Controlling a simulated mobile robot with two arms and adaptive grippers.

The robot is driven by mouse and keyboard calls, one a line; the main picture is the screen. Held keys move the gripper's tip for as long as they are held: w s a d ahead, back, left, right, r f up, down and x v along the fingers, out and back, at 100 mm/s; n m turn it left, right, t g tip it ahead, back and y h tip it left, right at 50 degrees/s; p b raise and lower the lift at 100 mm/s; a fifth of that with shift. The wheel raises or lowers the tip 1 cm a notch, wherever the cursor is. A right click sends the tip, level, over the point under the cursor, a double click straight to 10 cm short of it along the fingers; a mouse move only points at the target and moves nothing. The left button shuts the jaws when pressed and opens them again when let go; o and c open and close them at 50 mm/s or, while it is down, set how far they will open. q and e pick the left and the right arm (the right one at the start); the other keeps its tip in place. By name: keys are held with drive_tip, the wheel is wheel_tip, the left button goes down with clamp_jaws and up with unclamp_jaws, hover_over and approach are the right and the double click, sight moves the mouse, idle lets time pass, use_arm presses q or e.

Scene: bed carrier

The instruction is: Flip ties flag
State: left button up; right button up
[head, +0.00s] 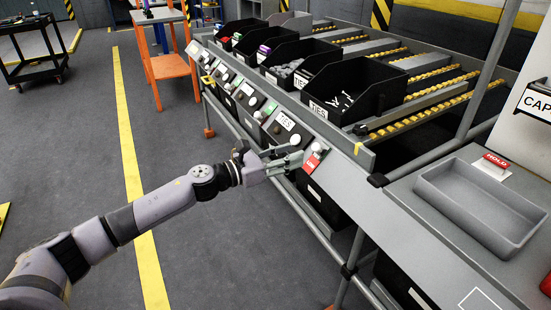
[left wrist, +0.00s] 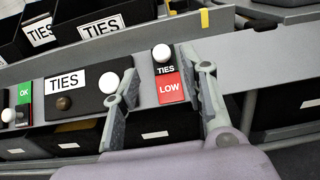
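The ties flag (head: 311,163) is at the right end of the label row on the rack's front rail. In the left wrist view the flag (left wrist: 169,88) shows a red LOW face below a black TIES strip, with a white knob (left wrist: 162,54) on top. My left gripper (head: 297,154) is just left of the flag in the head view. In the left wrist view its two fingers (left wrist: 166,78) are spread apart, one on each side of the flag, with nothing held. I cannot tell whether either finger touches it. My right gripper is not seen.
A TIES label plate (left wrist: 73,89) with a brown button and white knob sits left of the flag. A black ties bin (head: 352,88) stands above on the rack. A grey tray (head: 480,205) and a red HOLD flag (head: 496,161) are to the right. Open floor lies left.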

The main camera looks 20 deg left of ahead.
use_arm(q)
drive_tip(key=shift+v, duration=2.15)
